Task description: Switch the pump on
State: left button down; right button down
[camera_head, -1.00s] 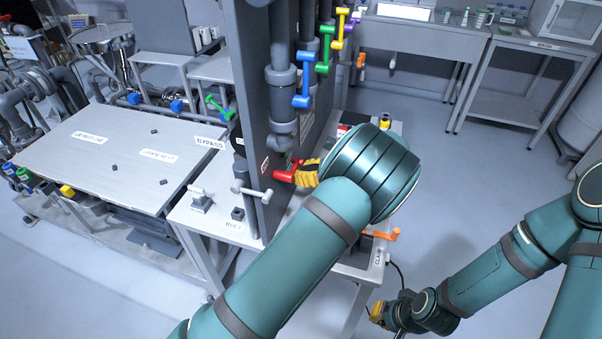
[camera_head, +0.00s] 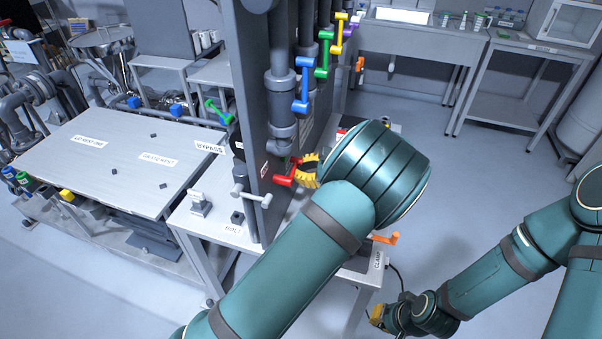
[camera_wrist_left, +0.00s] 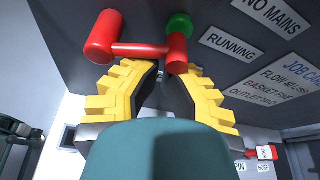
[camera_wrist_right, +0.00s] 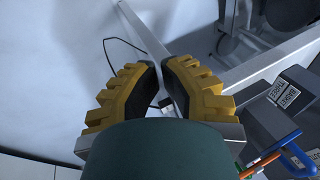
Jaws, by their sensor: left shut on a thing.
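A red crank-shaped handle (camera_head: 284,180) stands on the dark upright panel (camera_head: 256,110). In the left wrist view the red handle (camera_wrist_left: 140,49) has two red cylinders joined by a thin bar, with a round green part (camera_wrist_left: 180,24) beside its right end. My left gripper (camera_head: 306,171) is at this handle; its yellow-padded fingers (camera_wrist_left: 160,72) are shut on it. The finger contact is partly hidden. A "RUNNING" label (camera_wrist_left: 232,45) is to the right of the handle. My right gripper (camera_head: 378,315) hangs low at the right, away from the panel; its fingertips (camera_wrist_right: 162,62) are close together.
Blue (camera_head: 302,85), green (camera_head: 322,60) and yellow (camera_head: 338,32) handles hang on pipes above. A grey handle (camera_head: 252,195) is on the panel's near edge. An orange handle (camera_head: 386,238) is beyond my left arm. The floor at right is mostly clear.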

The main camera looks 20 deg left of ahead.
aim_at(298, 162)
pick_arm(q)
jog(key=n, duration=0.1)
jog(key=r+n+t+b, duration=0.1)
jog(key=shift+s+r+n+t, duration=0.1)
jog(key=shift+r+n+t, duration=0.2)
jog(key=shift+n, duration=0.1)
jog(key=shift+s+r+n+t+y+b, duration=0.25)
jog(key=shift+r+n+t+y+b, duration=0.2)
jog(key=shift+n+b, duration=0.45)
jog(key=n+b, duration=0.1)
jog(key=s+r+n+t+b, duration=0.1)
jog(key=n, duration=0.1)
jog(key=shift+r+y, duration=0.2)
jog(key=shift+y, duration=0.05)
jog(key=shift+s+r+n+t+b, duration=0.3)
jog(key=shift+r+n+t+b, duration=0.1)
jog(key=shift+n, duration=0.5)
jog(key=shift+s+r, duration=0.15)
jog(key=shift+s, duration=0.1)
jog(key=shift+y, duration=0.3)
